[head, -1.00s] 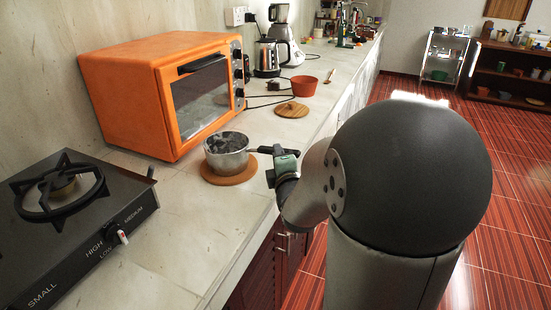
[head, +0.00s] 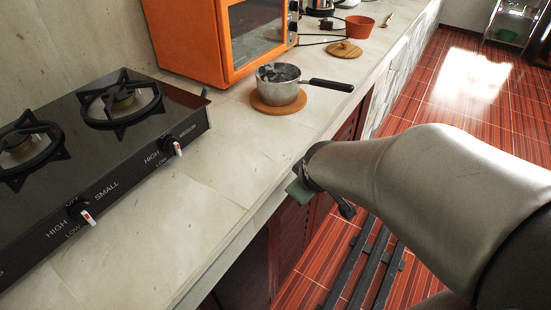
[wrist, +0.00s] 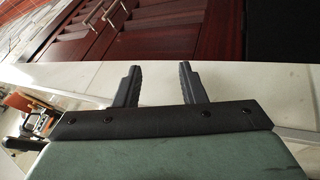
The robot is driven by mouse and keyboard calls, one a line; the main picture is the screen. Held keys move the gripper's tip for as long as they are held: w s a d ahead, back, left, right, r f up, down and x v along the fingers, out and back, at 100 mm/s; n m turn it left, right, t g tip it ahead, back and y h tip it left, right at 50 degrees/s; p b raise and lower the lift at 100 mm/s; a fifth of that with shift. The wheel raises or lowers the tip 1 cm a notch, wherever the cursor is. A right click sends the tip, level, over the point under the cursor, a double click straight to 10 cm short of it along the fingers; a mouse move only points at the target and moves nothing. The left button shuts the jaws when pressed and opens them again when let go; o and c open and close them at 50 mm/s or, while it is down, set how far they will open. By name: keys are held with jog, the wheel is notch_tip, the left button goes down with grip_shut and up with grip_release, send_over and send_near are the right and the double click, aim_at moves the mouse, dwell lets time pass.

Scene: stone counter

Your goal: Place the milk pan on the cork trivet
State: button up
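The milk pan (head: 280,90), a small metal pan with a dark handle, sits upright on the round cork trivet (head: 272,108) on the counter, in the head view. Its handle (head: 331,85) points right, toward the counter's front edge. Something grey inside the pan is too small to make out. My gripper is in front of the counter edge, nearer than the pan and apart from it; its fingers are mostly hidden in the head view. In the wrist view my gripper (wrist: 159,70) has its two fingers spread with nothing between them.
An orange oven (head: 235,40) stands behind the pan. A black two-burner stove (head: 120,150) is at the left. A wooden lid (head: 345,49) and a red bowl (head: 359,27) lie farther back. The near counter is bare; red-brown cabinet doors (wrist: 150,30) show below it.

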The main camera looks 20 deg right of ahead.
jog(key=s+a+m+g, duration=0.2)
jog(key=s+a+g, duration=0.1)
jog(key=s, duration=0.3)
jog(key=s+a+f+m+g+y, duration=0.1)
jog(key=s+a+m+g, duration=0.2)
jog(key=s, duration=0.3)
jog(key=shift+s+f+m, duration=0.15)
jog(key=shift+f+m, duration=0.1)
jog(key=shift+m, duration=0.05)
